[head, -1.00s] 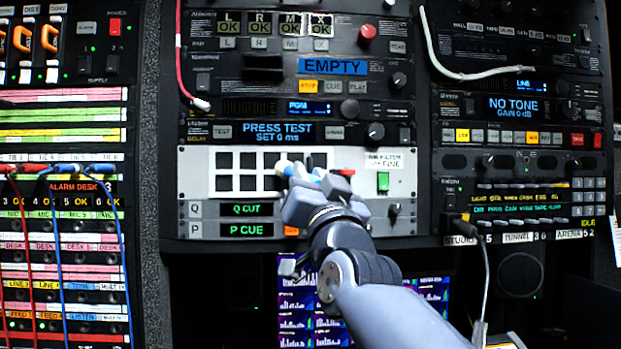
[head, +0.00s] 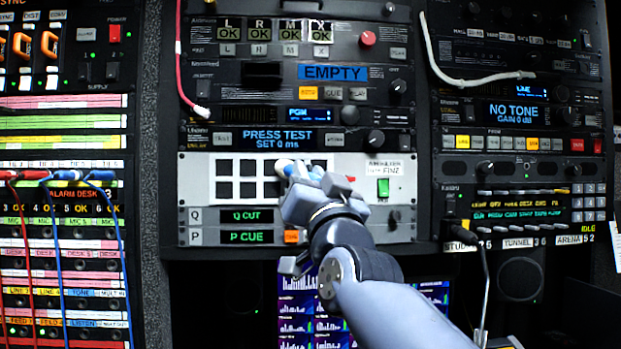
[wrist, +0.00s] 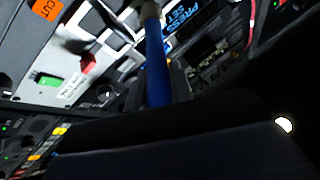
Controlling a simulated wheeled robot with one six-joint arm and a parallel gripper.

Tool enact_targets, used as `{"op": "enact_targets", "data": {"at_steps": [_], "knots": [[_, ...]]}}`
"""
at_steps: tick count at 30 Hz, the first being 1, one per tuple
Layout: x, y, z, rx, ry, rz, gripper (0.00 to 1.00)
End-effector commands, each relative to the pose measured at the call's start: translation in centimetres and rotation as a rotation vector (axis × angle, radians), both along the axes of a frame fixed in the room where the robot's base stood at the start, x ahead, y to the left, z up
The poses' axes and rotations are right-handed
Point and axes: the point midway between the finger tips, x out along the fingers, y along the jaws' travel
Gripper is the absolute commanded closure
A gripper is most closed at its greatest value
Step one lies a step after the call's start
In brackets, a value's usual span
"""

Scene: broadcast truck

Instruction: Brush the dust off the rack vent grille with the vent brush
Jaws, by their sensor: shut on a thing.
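The vent grille (head: 236,178) is a white rack panel with rows of dark square openings, in the middle of the head view. My gripper (head: 306,182) is in front of its right part and is shut on the vent brush (wrist: 156,70). In the wrist view the brush shows as a blue handle with a pale upper end, pointing towards the white panel. In the head view only a small pale and blue part shows by the openings. My gripper hides some right-hand openings. Bristle contact and any dust cannot be made out.
A green switch (head: 383,188) sits to the right of the grille. A red cable (head: 181,60) hangs at upper left, a white cable (head: 465,78) at upper right.

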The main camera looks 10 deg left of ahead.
Motion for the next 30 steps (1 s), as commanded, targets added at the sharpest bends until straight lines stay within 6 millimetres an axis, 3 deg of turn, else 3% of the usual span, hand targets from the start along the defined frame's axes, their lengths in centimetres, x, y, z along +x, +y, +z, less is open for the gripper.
{"op": "enact_targets", "data": {"at_steps": [8, 24, 30], "knots": [[-0.3, -0.1, 0.0, 0.000, -0.001, 0.001, 1.00], [-5.4, -1.3, 0.1, 0.001, -0.002, 0.002, 1.00], [-5.9, -1.4, 0.0, 0.001, 0.000, 0.000, 1.00]]}}
